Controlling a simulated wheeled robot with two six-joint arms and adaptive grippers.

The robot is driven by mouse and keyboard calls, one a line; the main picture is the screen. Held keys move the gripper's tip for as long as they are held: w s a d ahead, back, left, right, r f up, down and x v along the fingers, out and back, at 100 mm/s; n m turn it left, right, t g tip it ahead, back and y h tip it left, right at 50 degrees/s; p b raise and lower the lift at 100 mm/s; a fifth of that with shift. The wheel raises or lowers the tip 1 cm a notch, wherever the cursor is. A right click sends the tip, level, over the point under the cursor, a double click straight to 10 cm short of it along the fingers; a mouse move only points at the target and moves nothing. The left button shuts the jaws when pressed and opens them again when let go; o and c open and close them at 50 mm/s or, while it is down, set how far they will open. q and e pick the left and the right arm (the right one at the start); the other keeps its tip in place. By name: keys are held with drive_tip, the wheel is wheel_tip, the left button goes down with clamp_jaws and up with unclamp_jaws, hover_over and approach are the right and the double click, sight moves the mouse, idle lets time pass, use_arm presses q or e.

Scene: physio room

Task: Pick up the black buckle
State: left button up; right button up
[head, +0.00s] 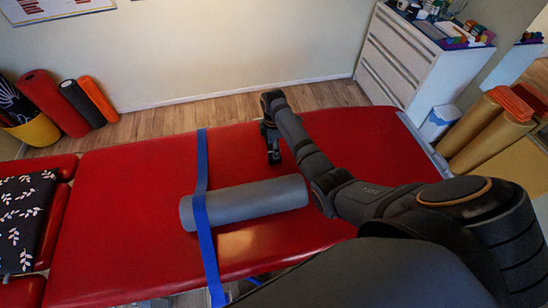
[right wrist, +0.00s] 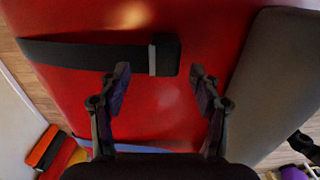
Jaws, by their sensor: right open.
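The black buckle (right wrist: 167,54) shows in the right wrist view, at the end of a dark strap (right wrist: 85,54) lying on the red couch top (right wrist: 160,105). It is just ahead of my right gripper (right wrist: 160,72), between the lines of the two open fingertips, which hold nothing. In the head view my right gripper (head: 273,157) points down over the couch, beyond the grey bolster (head: 255,201). I cannot make out the buckle there; my arm and gripper cover that area. My left gripper is not in view.
The grey bolster also lies at the right of the right wrist view (right wrist: 277,85). A blue strap (head: 202,160) crosses the couch and bolster, left of my gripper. A white drawer cabinet (head: 405,60) stands at the far right.

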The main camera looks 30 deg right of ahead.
drive_tip(key=shift+s+f, duration=0.3)
drive_tip(key=shift+f, duration=0.35)
wheel_tip(320, 180, down, 3)
drive_tip(key=shift+s+r, duration=0.1)
drive_tip(key=shift+f, duration=0.5)
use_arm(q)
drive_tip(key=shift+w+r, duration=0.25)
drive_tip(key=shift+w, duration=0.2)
use_arm(e)
drive_tip(key=c, duration=1.3)
